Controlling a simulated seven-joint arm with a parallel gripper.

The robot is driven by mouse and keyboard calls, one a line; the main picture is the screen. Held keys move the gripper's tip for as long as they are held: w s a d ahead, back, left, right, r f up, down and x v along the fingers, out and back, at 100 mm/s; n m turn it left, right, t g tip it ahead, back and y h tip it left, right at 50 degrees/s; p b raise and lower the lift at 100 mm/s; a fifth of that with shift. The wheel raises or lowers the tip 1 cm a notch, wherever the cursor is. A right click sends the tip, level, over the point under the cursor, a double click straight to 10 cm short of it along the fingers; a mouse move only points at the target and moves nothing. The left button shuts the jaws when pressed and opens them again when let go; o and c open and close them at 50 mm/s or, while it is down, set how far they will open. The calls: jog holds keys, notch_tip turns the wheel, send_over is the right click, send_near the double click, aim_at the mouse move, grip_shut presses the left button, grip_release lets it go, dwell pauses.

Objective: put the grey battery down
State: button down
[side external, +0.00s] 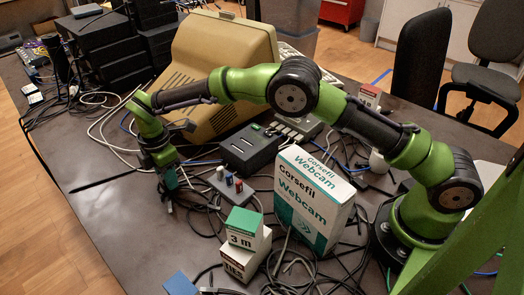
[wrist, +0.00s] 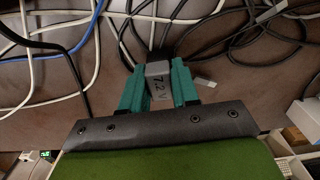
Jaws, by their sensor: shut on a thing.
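The grey battery (wrist: 158,83), marked "7.2 V", is between the teal fingers of my gripper (wrist: 157,72) in the wrist view. The fingers are shut on its two sides. In the side view my gripper (side external: 170,180) points down over the dark table (side external: 115,215), left of a small grey plate with red and blue pieces. The battery is too small and covered to make out there. I cannot tell whether it touches the table or the cables below.
Loose cables (wrist: 185,20) lie around and under my gripper. The grey plate (side external: 222,196), a dark slotted box (side external: 250,150), a beige monitor (side external: 220,65), a tall webcam box (side external: 312,205) and a green-topped box (side external: 246,230) stand nearby. The table's left front is barer.

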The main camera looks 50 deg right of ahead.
jog(key=shift+f, duration=0.2)
jog(key=shift+f, duration=0.15)
jog(key=c, duration=0.8)
grip_release()
jog(key=shift+c, duration=0.2)
